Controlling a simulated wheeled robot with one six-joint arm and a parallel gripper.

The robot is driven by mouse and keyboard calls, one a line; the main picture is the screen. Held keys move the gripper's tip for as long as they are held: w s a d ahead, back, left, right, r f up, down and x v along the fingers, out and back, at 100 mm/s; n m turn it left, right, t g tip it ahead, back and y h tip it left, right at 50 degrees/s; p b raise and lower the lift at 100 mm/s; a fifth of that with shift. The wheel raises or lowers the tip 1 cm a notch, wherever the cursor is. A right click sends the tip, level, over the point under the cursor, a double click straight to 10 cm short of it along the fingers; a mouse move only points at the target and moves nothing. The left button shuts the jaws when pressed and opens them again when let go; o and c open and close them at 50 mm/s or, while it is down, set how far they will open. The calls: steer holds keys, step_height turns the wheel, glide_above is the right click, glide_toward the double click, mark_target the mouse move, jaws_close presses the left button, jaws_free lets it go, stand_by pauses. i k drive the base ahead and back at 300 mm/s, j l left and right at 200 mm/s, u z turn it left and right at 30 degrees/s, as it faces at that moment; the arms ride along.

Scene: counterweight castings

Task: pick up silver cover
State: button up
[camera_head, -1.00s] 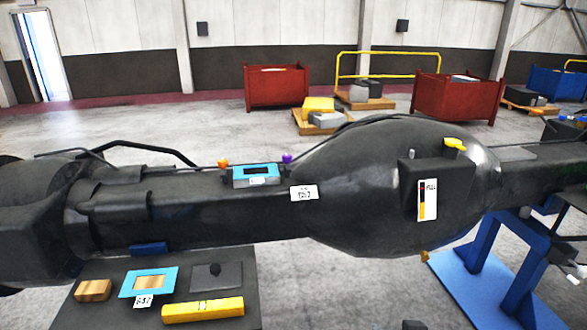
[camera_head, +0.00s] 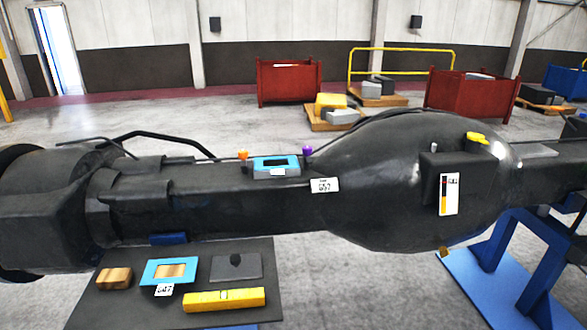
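No clearly silver cover can be made out. A flat dark-grey plate with a darker knob-like spot (camera_head: 222,269) lies on the dark mat (camera_head: 110,312) at the lower left. It lies beside a blue-framed piece with a tan centre (camera_head: 151,272) and behind a yellow bar (camera_head: 200,301). I cannot tell whether this plate is the cover. My gripper is not recognisable in the view, so its distance from the plate does not show.
A long black casting (camera_head: 395,220) crosses the whole view behind the mat, resting on a blue stand (camera_head: 480,275) at right. A small wooden block (camera_head: 114,278) lies on the mat. Red bins (camera_head: 289,82) and loaded pallets stand farther back on open floor.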

mark_target(236, 267)
steer(key=i+j+u, duration=0.3)
steer(key=i+j, duration=0.9)
